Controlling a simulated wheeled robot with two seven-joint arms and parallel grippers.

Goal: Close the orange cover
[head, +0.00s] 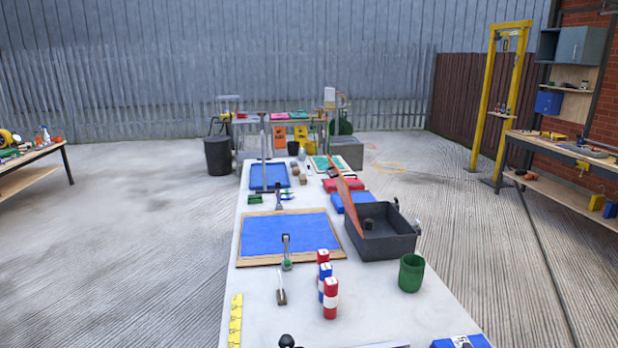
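The orange cover (347,205) is a thin panel standing raised at the left side of a dark grey open bin (395,247) on the long white table. It leans up and to the left, so the bin's top is uncovered. A small dark item (369,224) shows inside the bin near the cover. Whether the cover is hinged to the bin's rim cannot be told at this size. Neither of my grippers can be made out in the head view.
A green cup (411,273) stands in front of the bin. Red, white and blue cans (330,298) stand to its left. A wood-edged blue mat (270,236) lies left of the cover. A blue box (352,201) and red boxes (343,184) sit behind it.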

